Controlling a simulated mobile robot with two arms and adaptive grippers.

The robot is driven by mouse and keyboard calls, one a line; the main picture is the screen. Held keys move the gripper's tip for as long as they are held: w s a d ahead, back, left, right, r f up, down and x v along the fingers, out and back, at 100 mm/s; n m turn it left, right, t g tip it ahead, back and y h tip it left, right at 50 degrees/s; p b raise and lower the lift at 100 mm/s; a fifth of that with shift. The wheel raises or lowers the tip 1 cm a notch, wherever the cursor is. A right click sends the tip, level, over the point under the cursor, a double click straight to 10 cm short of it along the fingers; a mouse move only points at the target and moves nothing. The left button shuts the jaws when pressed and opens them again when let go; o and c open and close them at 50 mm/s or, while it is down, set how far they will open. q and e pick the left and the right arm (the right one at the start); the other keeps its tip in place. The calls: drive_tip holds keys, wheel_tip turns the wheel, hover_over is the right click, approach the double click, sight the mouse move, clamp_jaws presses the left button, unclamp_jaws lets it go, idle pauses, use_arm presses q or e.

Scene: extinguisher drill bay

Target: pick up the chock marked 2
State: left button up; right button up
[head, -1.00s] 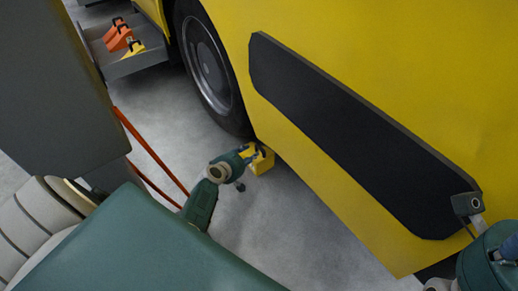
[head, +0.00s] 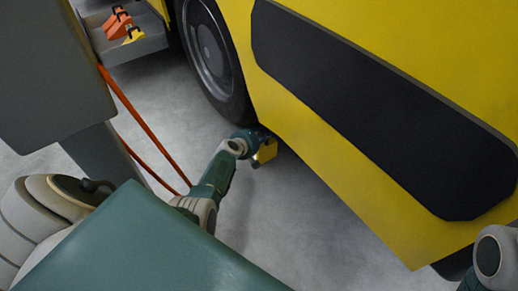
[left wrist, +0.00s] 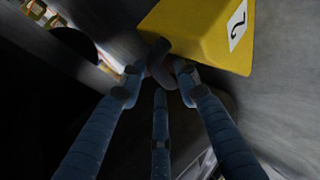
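The chock marked 2 (head: 267,151) is yellow and is near the floor, beside the vehicle's lower edge and close to the tyre. In the left wrist view the chock (left wrist: 208,32) shows its white label with a black 2 and a dark handle. My left gripper (left wrist: 160,78) has its blue fingers closed in around this handle. In the head view my left gripper (head: 256,141) is partly hidden by its wrist. I cannot tell whether the chock touches the floor. My right arm shows at the lower right edge, but its gripper is out of view.
A large yellow vehicle (head: 340,185) with a black side panel and a dark wheel (head: 210,55) stands close to the chock. A grey tray (head: 145,45) at the upper left holds orange and yellow chocks. Orange-red straps (head: 140,120) run near my left arm. Grey floor lies open below.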

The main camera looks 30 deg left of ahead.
use_arm(q)
clamp_jaws()
drive_tip(key=shift+w+r, duration=0.1)
drive_tip(key=shift+r, duration=0.05)
drive_tip(key=shift+r, duration=0.15)
